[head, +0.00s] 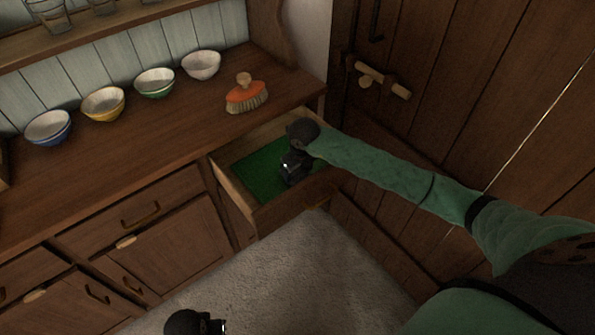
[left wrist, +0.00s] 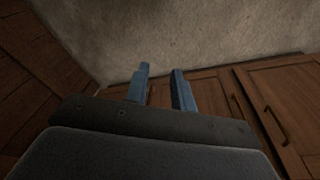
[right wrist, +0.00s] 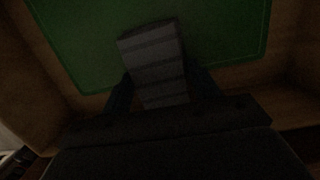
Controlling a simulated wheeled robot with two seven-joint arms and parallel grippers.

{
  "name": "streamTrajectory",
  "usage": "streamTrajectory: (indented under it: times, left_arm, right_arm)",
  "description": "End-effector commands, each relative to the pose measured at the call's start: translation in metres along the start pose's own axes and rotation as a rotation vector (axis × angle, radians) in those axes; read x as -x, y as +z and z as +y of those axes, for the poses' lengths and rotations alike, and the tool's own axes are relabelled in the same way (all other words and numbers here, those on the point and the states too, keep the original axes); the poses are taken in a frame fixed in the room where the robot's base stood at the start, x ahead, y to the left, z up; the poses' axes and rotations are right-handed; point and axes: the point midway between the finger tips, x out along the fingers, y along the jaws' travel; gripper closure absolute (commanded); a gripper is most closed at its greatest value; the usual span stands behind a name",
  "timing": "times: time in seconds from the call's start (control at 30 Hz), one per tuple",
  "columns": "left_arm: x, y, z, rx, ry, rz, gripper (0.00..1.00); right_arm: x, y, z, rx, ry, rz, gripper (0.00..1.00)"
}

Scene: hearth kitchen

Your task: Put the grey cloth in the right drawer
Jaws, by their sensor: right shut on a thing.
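The right drawer (head: 236,197) is pulled open and has a green lining, which also fills much of the right wrist view (right wrist: 215,35). My right gripper (head: 292,176) reaches down into the drawer. In the right wrist view it is shut on the grey cloth (right wrist: 153,62), a folded, striped piece between its two fingers. The cloth is over the green lining; I cannot tell whether it touches it. In the head view the cloth is hidden by the gripper. My left gripper (left wrist: 158,88) is open and empty, with its blue fingers apart, low over the floor.
On the counter stand a blue bowl (head: 48,127), a yellow bowl (head: 103,103), a green bowl (head: 154,82) and a white bowl (head: 201,65). An orange brush (head: 246,95) lies above the open drawer. A wooden door (head: 440,90) is close on the right. The floor (head: 300,275) in front is clear.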

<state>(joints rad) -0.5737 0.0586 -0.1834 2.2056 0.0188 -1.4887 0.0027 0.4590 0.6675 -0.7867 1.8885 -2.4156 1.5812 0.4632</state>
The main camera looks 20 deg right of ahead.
Motion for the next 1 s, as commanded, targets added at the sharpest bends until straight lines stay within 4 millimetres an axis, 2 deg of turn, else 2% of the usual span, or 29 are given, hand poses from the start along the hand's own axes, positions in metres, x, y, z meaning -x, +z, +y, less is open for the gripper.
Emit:
streamTrajectory:
  times: [0.33,0.37,0.47,0.87,0.97,1.0]
  left_arm:
    - [0.009,0.001,-0.001,-0.003,-0.002,0.000,0.75]
    - [0.010,0.001,-0.001,-0.003,-0.002,0.000,0.75]
    - [0.009,0.001,-0.001,-0.003,-0.002,-0.001,0.75]
    - [0.005,0.000,0.002,0.003,0.004,0.003,0.75]
    - [-0.003,0.001,0.002,0.004,0.004,-0.001,0.75]
    - [-0.014,0.002,0.000,0.001,0.000,-0.005,0.75]
  right_arm:
    - [-0.001,0.000,0.000,0.000,0.000,0.000,0.60]
    - [-0.001,0.000,0.000,0.000,0.000,0.000,0.35]
    - [-0.002,0.000,0.000,0.000,0.000,0.000,0.17]
    - [0.001,0.000,0.000,0.000,0.000,0.000,0.17]
    - [0.004,0.001,0.000,0.000,0.000,0.000,0.17]
    - [0.006,0.001,0.000,0.000,0.000,0.000,0.17]
